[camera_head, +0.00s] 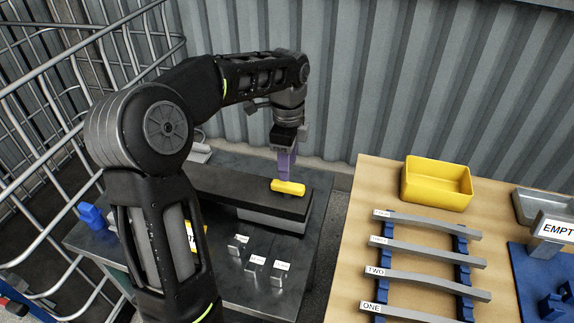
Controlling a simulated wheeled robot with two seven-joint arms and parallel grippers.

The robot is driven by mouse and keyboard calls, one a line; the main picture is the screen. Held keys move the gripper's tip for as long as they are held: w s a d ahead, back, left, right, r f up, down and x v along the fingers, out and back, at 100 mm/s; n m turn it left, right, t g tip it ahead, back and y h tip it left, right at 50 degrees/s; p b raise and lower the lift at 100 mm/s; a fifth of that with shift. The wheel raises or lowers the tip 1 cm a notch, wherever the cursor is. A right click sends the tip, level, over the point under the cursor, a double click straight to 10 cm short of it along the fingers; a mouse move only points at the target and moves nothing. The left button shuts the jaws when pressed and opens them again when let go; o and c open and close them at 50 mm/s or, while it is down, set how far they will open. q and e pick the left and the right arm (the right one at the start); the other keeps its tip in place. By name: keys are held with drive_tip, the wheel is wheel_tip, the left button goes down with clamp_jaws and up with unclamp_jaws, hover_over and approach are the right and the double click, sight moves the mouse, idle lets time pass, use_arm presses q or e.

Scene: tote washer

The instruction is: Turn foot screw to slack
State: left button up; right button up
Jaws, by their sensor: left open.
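My left gripper (285,167) points down with its purple fingers just above a small yellow bar-shaped piece (288,187). This piece lies at the right end of a long black-topped unit (240,193) on the dark metal table. The fingers are open; whether they touch the yellow piece, I cannot tell. No part is clearly marked as the foot screw; the yellow piece may be its handle. Small grey blocks with white labels (255,266) stand in front of the unit, their text too small to read. My right gripper is not in view.
A wooden table (345,255) at right holds a yellow bin (437,184), grey bars (425,257) on blue supports, a grey tray (535,203) and an "EMPT…" sign (556,228). A metal wire cage (60,70) stands left. A corrugated wall (400,80) closes the back.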

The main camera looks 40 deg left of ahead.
sight(288, 184)
use_arm(q)
drive_tip(key=shift+s+r, duration=0.1)
drive_tip(key=shift+r, duration=0.05)
drive_tip(key=shift+f+p, duration=0.35)
drive_tip(key=shift+f, duration=3.6)
clamp_jaws()
